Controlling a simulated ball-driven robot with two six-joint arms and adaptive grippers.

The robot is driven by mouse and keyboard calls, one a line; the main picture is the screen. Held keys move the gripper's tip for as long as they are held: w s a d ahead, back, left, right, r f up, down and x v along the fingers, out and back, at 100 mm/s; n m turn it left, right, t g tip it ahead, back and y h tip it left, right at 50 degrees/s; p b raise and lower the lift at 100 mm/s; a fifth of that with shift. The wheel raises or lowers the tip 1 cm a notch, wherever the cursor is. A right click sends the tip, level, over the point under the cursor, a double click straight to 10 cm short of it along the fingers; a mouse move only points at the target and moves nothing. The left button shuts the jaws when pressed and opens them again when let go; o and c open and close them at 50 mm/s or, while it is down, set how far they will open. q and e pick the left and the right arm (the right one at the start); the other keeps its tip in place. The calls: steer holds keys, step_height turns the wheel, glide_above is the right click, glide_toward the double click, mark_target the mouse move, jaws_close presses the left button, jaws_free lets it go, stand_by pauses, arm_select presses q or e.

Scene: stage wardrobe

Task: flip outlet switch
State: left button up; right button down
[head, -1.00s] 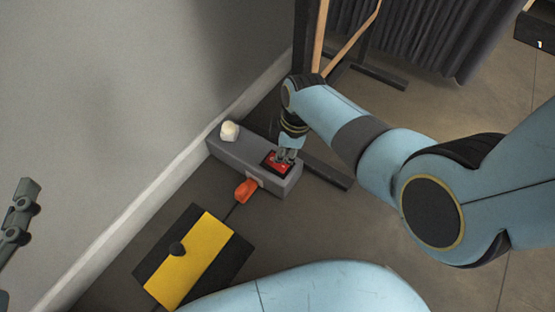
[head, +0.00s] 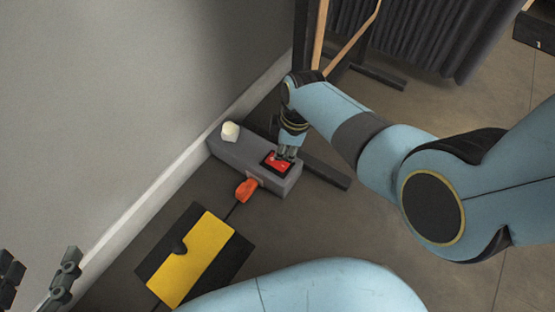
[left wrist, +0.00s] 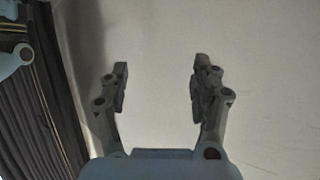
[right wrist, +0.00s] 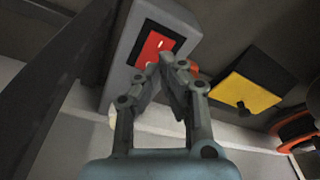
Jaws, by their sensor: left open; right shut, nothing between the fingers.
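The grey outlet strip (head: 236,152) lies on the floor along the wall. Its red switch (head: 275,163) sits in a black frame near the strip's right end and looks bright red. It also shows in the right wrist view (right wrist: 151,48) with a small white mark on it. My right gripper (head: 286,154) is shut and empty, pointing down at the switch's far right edge. In the right wrist view its fingertips overlap the switch's lower edge; I cannot tell whether they touch. My left gripper (left wrist: 161,64) is open and empty, near the wall at the head view's lower left.
An orange plug (head: 246,190) enters the strip's near side. A black and yellow box (head: 207,262) lies on the floor in front. A white plug (head: 230,131) sits on the strip's far left. A dark stand foot (head: 325,172) passes close behind the strip; a dark curtain (head: 425,35) hangs beyond.

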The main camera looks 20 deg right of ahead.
steer(key=shift+r, duration=0.15)
step_height(320, 180, up, 2)
steer(key=shift+w+p, duration=0.1)
steer(key=shift+p, duration=0.85)
steer(key=shift+r, duration=0.25)
arm_select(q)
steer(key=s+f+g, duration=0.1)
steer(key=g, duration=0.1)
steer(key=s+f+g, duration=0.1)
steer(key=g, duration=0.1)
steer(key=shift+a+f+n, duration=0.2)
steer(key=shift+a+n, duration=0.1)
steer(key=shift+a, duration=0.1)
arm_select(e)
steer(key=shift+f, duration=0.1)
